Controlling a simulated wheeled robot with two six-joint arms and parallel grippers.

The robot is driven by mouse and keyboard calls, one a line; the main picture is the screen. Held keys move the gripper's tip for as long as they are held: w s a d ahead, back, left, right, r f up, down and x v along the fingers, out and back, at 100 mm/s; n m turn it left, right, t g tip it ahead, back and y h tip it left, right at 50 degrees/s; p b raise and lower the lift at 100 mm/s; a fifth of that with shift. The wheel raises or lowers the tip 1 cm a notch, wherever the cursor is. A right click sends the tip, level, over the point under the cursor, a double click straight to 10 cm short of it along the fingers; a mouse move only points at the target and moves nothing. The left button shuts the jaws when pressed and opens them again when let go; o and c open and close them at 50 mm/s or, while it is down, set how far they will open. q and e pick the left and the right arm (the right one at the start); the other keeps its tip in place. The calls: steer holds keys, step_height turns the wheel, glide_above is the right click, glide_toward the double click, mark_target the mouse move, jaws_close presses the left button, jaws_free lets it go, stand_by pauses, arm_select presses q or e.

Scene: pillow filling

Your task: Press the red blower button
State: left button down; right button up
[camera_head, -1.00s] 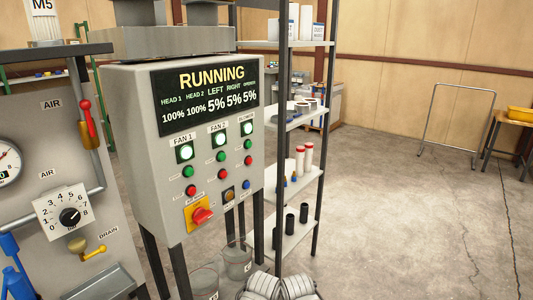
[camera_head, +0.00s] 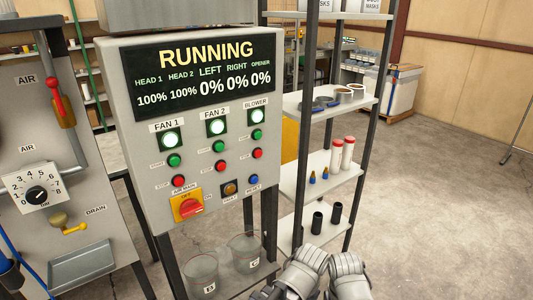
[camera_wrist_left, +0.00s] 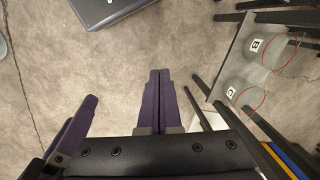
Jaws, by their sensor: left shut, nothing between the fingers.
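The grey control panel (camera_head: 200,130) fills the upper middle of the head view. Its right column, labelled BLOWER, has a lit white-green lamp (camera_head: 257,116), a green button (camera_head: 257,134) and the red blower button (camera_head: 257,153) below. Nothing covers or touches the red button. My left gripper (camera_wrist_left: 159,74) shows in the left wrist view with its purple fingers together and empty, over bare floor. Another purple-fingered part, apparently my right gripper (camera_wrist_left: 88,102), is at its left; its opening is unclear.
A shelf rack (camera_head: 325,103) with bottles and cups stands just right of the panel. Jars B (camera_head: 202,275) and C (camera_head: 245,255) sit on a low shelf below it. An air station (camera_head: 45,150) stands left.

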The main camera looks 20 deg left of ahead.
mark_target(258, 153)
arm_select(q)
steer(key=shift+a, duration=0.1)
steer(key=w+a+r+m+t+p, duration=0.1)
steer(key=w+a+r+t, duration=0.15)
steer(key=w, duration=0.45)
steer(key=w+a+r+t+p, duration=0.1)
steer(key=w+a+r+t, duration=0.15)
steer(key=w, duration=0.35)
steer(key=w+a+r+m+t+p, duration=0.1)
steer(key=w+a+r+t, duration=0.2)
steer(key=w, duration=0.4)
steer(key=w+a+r+m+t+p, duration=0.2)
steer(key=w+a+r+m+t, duration=0.2)
steer(key=w+r+t, duration=0.3)
steer(key=w+a+r, duration=0.1)
steer(key=w+r, duration=0.3)
steer(key=r, duration=0.3)
steer(key=shift+w+r+t+y+p, duration=0.3)
steer(key=shift+r+y+p, duration=0.05)
steer(key=shift+y, duration=0.05)
steer(key=w+a, duration=0.5)
steer(key=a, duration=0.1)
steer(key=shift+w+a, duration=0.2)
steer(key=shift+a, duration=0.2)
steer(key=shift+w+a, duration=0.1)
steer(key=shift+w+a, duration=0.15)
steer(key=shift+a, duration=0.1)
